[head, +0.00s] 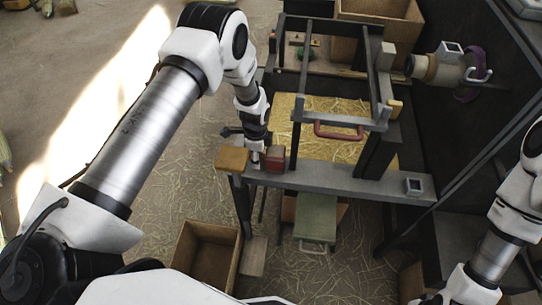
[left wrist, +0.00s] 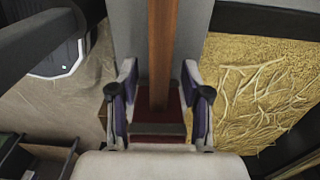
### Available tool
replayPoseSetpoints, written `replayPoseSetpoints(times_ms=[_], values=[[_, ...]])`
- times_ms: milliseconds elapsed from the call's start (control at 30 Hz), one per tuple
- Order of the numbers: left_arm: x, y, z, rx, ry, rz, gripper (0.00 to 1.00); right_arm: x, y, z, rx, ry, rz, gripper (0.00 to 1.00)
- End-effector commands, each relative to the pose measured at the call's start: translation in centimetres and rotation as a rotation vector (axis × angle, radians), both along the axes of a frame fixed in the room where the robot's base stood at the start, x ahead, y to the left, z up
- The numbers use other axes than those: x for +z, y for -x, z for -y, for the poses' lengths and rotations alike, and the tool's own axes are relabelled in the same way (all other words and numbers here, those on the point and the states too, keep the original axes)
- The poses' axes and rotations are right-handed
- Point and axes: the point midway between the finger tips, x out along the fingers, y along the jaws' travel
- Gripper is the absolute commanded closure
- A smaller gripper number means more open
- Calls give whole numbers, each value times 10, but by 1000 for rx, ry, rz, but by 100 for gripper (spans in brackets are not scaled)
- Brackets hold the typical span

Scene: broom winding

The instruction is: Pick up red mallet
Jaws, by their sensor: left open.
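The red mallet lies on the grey beam of the frame. Its red head (head: 274,157) shows in the head view just right of my left gripper (head: 257,155). In the left wrist view its brown wooden handle (left wrist: 162,50) runs up the middle, and the dark red head (left wrist: 172,118) is at the near end. My left gripper (left wrist: 158,100) is open, with one purple-padded finger on each side of the mallet. Gaps remain between the fingers and the handle. The wrist body hides the mallet's nearest part. My right arm is at the right edge; its gripper does not show.
The grey beam (head: 345,183) crosses the frame, with a brown block (head: 232,160) on its left end. A red handle (head: 338,131) sits on the bar above the straw bed (head: 333,152). An open wooden box (head: 205,252) stands on the floor below.

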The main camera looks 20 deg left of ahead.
Motion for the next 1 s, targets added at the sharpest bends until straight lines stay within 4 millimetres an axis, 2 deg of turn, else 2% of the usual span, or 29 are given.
replayPoseSetpoints(times_ms=[100, 233, 267, 300, 400, 800, 1000], values=[[-8, 0, 0, 0, 0, 1, 52, 2, 0, 0, 0, 0, 0, 60], [-8, 0, 0, 0, 0, 1, 52, 1, 0, 0, 0, 0, -1, 60], [-8, 0, 0, 0, 0, 1, 56, 1, 0, 0, 0, 0, -1, 60], [-8, 0, 0, 0, 0, 1, 70, 1, 0, 0, 0, 0, -1, 60], [-8, 0, 0, 0, 0, 1, 100, 1, 0, 0, 0, 0, -1, 60], [-6, -1, 0, 0, 0, 2, 100, 0, 0, 0, 0, 0, -1, 60], [13, -2, 0, 1, 0, 4, 100, -3, 0, 0, 0, 0, -1, 60]])
